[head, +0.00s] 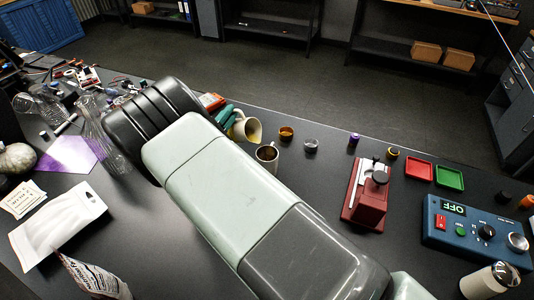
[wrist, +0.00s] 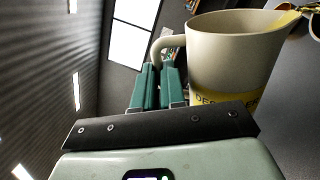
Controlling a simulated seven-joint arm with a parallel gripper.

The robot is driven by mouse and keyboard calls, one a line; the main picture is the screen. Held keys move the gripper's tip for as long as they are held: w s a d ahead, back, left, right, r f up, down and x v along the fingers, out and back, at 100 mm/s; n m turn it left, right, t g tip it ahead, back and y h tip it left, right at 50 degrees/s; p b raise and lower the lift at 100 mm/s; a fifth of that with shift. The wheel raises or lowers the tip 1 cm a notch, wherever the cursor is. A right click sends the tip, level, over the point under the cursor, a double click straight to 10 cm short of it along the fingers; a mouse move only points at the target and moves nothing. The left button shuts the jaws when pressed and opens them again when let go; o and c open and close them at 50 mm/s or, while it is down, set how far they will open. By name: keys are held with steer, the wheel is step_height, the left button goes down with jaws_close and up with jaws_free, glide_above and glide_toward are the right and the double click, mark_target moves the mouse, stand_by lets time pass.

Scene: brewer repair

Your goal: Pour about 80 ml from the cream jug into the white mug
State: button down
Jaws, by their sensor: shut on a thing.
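The cream jug (head: 241,129) is held above the table in the head view, tilted with its mouth toward the right. Yellowish liquid shows in its mouth. My gripper (head: 226,115), with green fingers, is shut on the jug's handle. In the wrist view the jug (wrist: 230,60) fills the upper right, with a yellow band low on its wall and yellow at its spout. The fingers (wrist: 160,85) close around the handle. The white mug (head: 267,155) stands upright on the table, just right of and nearer than the jug. Its inside looks dark; I cannot tell its level or see a stream.
Small cups, one amber (head: 286,133) and one grey (head: 311,146), stand right of the mug. A red device (head: 366,194), red and green trays (head: 449,176) and a blue control box (head: 475,233) lie farther right. Clear glassware (head: 92,125) stands left. My arm covers the middle.

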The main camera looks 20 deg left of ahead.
steer(key=shift+w+a+f+n+y, duration=0.1)
steer(key=shift+a+f+n+y, duration=0.35)
steer(key=shift+f+n, duration=0.65)
steer(key=shift+w+a+f+n+y, duration=0.1)
steer(key=shift+a+f+n+y, duration=0.15)
steer(key=shift+a+f+n, duration=0.75)
steer(key=shift+d+r+n+g, duration=0.2)
steer(key=shift+d+n+g, duration=0.1)
steer(key=shift+d, duration=0.05)
steer(key=shift+a+f+n, duration=0.2)
steer(key=shift+f+n, duration=0.2)
steer(key=a+f+n, duration=0.1)
steer(key=n, duration=0.1)
steer(key=a+f+n, duration=0.1)
steer(key=a+f, duration=0.1)
steer(key=a+f+n+g, duration=0.1)
steer(key=f+n, duration=0.1)
steer(key=shift+w+a+f+n+y, duration=0.15)
steer(key=shift+w+a+n+y, duration=0.15)
steer(key=shift+w, duration=0.05)
steer(key=shift+w+a+f+n, duration=0.1)
steer(key=shift+a+f+n, duration=0.2)
steer(key=shift+f+n, duration=0.25)
steer(key=shift+a+f+n, duration=0.3)
steer(key=shift+f+n, duration=0.1)
steer(key=shift+n, duration=0.15)
